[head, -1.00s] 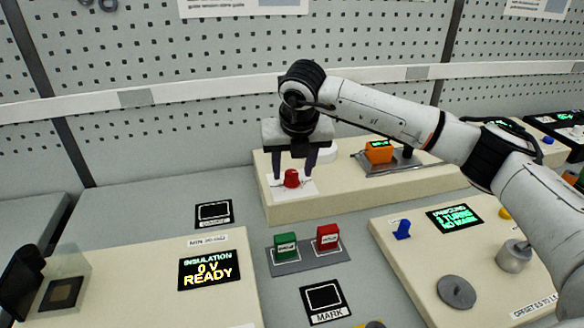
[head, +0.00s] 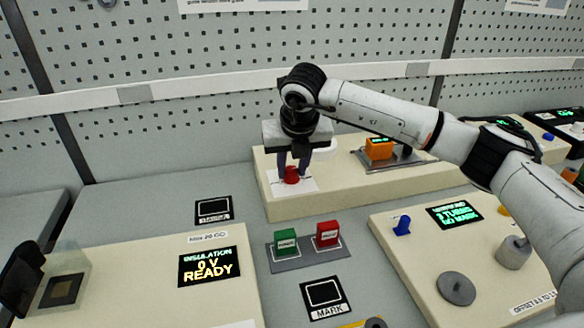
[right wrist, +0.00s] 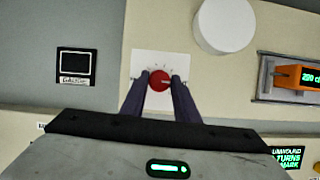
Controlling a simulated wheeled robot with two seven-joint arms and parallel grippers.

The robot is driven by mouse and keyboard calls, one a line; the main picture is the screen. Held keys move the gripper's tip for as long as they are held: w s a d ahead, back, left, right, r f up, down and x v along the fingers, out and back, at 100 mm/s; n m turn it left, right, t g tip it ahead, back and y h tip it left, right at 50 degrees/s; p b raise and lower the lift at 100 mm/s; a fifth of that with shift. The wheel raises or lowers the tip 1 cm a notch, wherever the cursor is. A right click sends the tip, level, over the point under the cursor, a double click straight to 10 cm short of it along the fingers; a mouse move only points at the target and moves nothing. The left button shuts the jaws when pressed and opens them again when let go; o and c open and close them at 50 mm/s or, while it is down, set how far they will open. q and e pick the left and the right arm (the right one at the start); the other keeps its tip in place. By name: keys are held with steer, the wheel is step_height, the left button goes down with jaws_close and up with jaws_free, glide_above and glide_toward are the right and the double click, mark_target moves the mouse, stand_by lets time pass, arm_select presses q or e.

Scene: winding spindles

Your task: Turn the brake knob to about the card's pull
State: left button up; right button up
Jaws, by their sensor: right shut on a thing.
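The red brake knob (head: 291,175) sits on a white dial plate at the left end of the long cream box at the back. In the right wrist view the knob (right wrist: 159,81) shows from above, with small marks on the plate around it. My right gripper (head: 291,172) reaches down from above with its dark fingers on both sides of the knob, shut on it. The fingers (right wrist: 159,86) also show in the right wrist view. The card with the pull is not clearly readable. My left gripper is out of view.
An orange display unit (head: 379,149) stands right of the knob on the same box; it also shows in the right wrist view (right wrist: 300,76). A white round disc (right wrist: 224,25) is close by. Green (head: 286,241) and red (head: 328,234) blocks stand in front.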

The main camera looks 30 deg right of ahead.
steer(key=shift+d+f+n+y+b, duration=0.1)
steer(key=shift+n+y+b, duration=0.3)
steer(key=shift+n+b, duration=0.4)
steer(key=shift+n+y, duration=0.3)
steer(key=shift+n, duration=0.5)
steer(key=shift+d+n+y+b, duration=0.1)
steer(key=shift+n+y+b, duration=0.3)
steer(key=shift+n, duration=0.6)
steer(key=shift+n+y, duration=0.3)
steer(key=shift+n, duration=0.6)
steer(key=o, duration=1)
